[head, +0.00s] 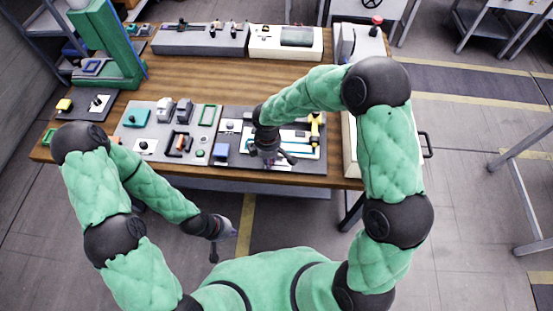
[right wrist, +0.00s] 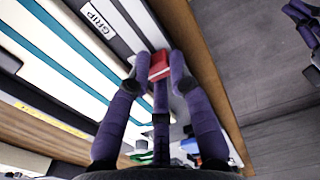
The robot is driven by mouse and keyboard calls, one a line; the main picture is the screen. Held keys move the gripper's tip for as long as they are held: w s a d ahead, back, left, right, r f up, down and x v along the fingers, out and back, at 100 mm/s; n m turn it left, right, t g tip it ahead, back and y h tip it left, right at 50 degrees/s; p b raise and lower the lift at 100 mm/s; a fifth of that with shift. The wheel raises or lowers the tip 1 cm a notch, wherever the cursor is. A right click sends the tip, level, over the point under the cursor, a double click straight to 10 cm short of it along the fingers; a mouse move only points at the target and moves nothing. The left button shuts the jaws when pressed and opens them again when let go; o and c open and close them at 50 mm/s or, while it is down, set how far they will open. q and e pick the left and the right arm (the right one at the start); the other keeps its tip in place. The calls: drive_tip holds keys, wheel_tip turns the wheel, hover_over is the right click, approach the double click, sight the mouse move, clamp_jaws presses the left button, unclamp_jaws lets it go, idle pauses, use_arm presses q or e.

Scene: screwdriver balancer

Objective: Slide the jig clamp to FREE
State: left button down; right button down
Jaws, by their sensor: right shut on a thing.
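The jig (head: 312,154) is a pale plate with blue strips on a dark mat at the table's front right. My right gripper (head: 268,160) is over its left front part. In the right wrist view, my right gripper (right wrist: 156,78) is shut on a small red block (right wrist: 159,64), which seems to be the clamp's slider, on a dark strip near the table edge. A label "GRIP" (right wrist: 98,19) lies beside it; no FREE mark is readable.
A yellow tool (head: 315,128) stands at the jig's right. A grey mat (head: 165,150) with several fixtures lies to the left. Control boxes (head: 200,39) line the back, and a green stand (head: 105,45) is at back left. The floor in front is clear.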

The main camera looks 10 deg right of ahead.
drive_tip(key=shift+w+a+r, duration=0.15)
drive_tip(key=shift+w, duration=0.15)
drive_tip(key=c, duration=1)
unclamp_jaws()
drive_tip(key=shift+c, duration=0.2)
drive_tip(key=shift+s, duration=0.1)
wheel_tip(320, 180, up, 12)
